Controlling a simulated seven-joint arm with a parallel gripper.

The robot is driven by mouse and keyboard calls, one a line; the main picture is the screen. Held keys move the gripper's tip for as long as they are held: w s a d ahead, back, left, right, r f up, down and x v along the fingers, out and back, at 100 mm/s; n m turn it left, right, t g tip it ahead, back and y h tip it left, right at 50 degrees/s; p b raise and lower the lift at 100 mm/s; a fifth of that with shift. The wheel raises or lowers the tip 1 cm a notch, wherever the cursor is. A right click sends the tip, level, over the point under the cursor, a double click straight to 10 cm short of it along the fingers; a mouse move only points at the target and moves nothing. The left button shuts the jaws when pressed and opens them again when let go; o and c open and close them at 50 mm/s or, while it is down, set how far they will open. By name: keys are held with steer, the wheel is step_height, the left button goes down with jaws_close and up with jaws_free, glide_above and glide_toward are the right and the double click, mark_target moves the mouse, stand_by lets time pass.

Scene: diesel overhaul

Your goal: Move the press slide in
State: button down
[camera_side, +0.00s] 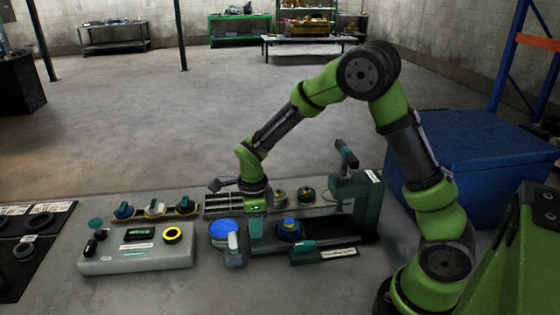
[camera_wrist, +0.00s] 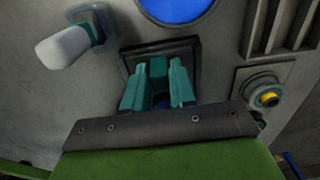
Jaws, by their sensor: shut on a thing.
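The press (camera_side: 368,200) is a dark green frame at the right of the bench in the side view. My gripper (camera_side: 255,230) points down at the slide's left end. In the wrist view my gripper's teal fingers (camera_wrist: 158,85) are shut on a teal upright piece (camera_wrist: 158,67), apparently the slide's handle, above a dark square plate (camera_wrist: 188,50). The fingers hide most of the grip.
A blue disc (camera_side: 223,229) and a white-tipped lever (camera_side: 233,243) stand close left of the gripper. A grey control box (camera_side: 138,258) lies further left. Round parts (camera_side: 306,194) sit behind the slide. A big blue crate (camera_side: 475,160) is at right.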

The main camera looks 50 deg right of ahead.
mark_target(291, 220)
steer(key=shift+s+d, duration=1.5)
steer(key=shift+d, duration=0.1)
steer(key=shift+s+d, duration=1.55)
steer(key=shift+d, duration=0.05)
steer(key=shift+s+d, duration=1.25)
steer(key=c, duration=1.4)
jaws_free()
steer(key=shift+s+d, duration=0.15)
steer(key=shift+o, duration=0.8)
steer(key=shift+o, duration=1)
